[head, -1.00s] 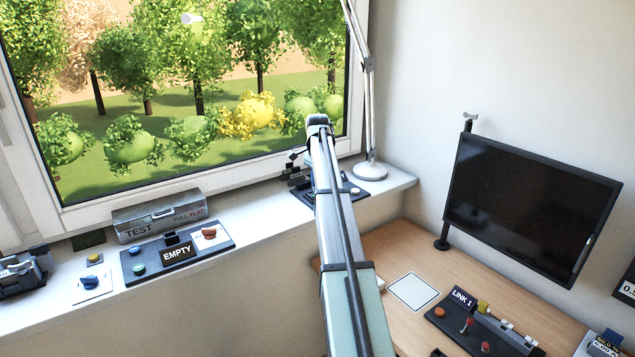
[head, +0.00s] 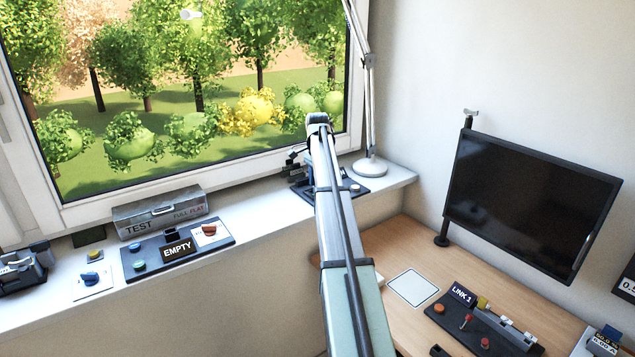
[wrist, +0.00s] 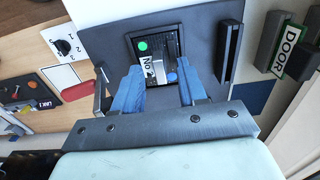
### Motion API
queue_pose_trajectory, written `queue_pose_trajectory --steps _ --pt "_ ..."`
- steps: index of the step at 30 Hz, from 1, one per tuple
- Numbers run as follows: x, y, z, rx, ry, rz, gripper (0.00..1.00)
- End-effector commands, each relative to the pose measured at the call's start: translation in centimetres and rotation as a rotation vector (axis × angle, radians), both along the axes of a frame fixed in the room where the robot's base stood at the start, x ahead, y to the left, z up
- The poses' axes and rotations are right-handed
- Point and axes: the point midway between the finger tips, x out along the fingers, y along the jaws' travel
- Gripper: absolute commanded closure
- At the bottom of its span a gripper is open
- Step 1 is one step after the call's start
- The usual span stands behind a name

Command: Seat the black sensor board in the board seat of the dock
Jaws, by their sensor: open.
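In the wrist view, a dark board (wrist: 158,47) with a green dot, a white "No" label and a blue spot lies inside a black-framed rectangular recess of the dark grey dock (wrist: 205,30). I cannot tell whether it lies flush. My gripper (wrist: 157,82) is open. Its two blue fingers stand apart, one at each lower side of the board, with no visible grip on it. In the head view my arm reaches over the windowsill and hides most of the dock (head: 350,188) and the board.
A black upright bar (wrist: 230,52) stands on the dock right of the recess. A "DOOR" label (wrist: 291,52) is farther right. In the head view, a lamp base (head: 370,168) stands close right of the dock. A "TEST" box (head: 160,213) and an "EMPTY" panel (head: 178,251) are left.

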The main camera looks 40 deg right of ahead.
Motion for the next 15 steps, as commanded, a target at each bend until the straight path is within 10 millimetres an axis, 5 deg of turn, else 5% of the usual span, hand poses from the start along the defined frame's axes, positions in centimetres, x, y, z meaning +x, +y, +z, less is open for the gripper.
queue_pose_trajectory --steps 8,15 --pt "0.1 -0.1 3.0 -0.001 -0.002 0.000 0.59" --pt "0.1 -0.1 7.9 -0.001 -0.002 0.000 0.59"
